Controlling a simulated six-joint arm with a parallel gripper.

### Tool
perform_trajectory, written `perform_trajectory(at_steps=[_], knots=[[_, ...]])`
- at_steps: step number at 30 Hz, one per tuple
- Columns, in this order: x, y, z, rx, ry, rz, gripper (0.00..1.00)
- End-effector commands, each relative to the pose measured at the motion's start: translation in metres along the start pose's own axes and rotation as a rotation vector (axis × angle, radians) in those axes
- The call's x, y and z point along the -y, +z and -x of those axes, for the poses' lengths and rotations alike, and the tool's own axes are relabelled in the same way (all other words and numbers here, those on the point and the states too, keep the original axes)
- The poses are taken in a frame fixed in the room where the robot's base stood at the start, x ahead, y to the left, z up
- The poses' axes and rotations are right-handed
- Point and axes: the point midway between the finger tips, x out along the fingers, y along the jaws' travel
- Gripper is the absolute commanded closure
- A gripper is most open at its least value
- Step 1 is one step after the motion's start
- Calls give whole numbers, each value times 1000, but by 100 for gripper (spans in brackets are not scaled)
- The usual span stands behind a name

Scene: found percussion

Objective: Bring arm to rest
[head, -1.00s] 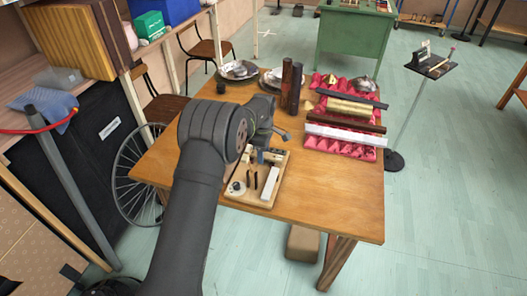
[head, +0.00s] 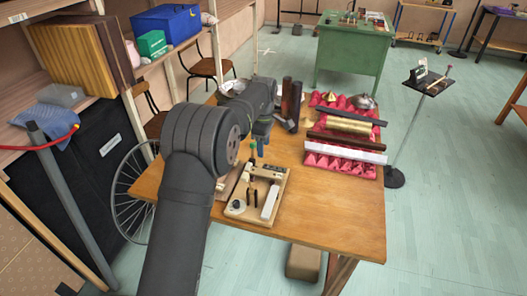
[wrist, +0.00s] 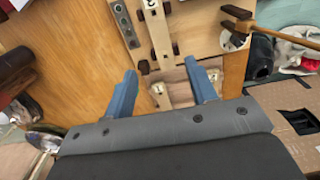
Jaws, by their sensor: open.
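My arm reaches over the wooden table (head: 330,215) from the front left, bent at the elbow. My gripper (head: 263,146) hangs above the table, pointing down behind a small wooden board (head: 240,210) with fittings on it. In the wrist view its two blue fingers (wrist: 163,82) stand apart with nothing held between them. Behind the fingertips the wrist view shows wooden blocks and bars on a board. I cannot tell the exact height of the fingertips above them.
To the right of the gripper lie pink pyramid foam (head: 335,168) and several bars, including a white one (head: 345,148). Dark upright tubes (head: 291,100) stand close behind it. A stand (head: 425,82) is off the table's right side. The table's front right is clear.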

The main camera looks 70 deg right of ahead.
Motion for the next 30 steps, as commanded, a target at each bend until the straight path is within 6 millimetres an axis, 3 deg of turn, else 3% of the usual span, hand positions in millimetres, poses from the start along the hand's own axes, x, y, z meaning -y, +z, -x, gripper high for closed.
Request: perform_trajectory(at_steps=[14,30], knots=[[0,0,-7,0,-2,0,48],[1,0,-108,1,-3,-1,48]])
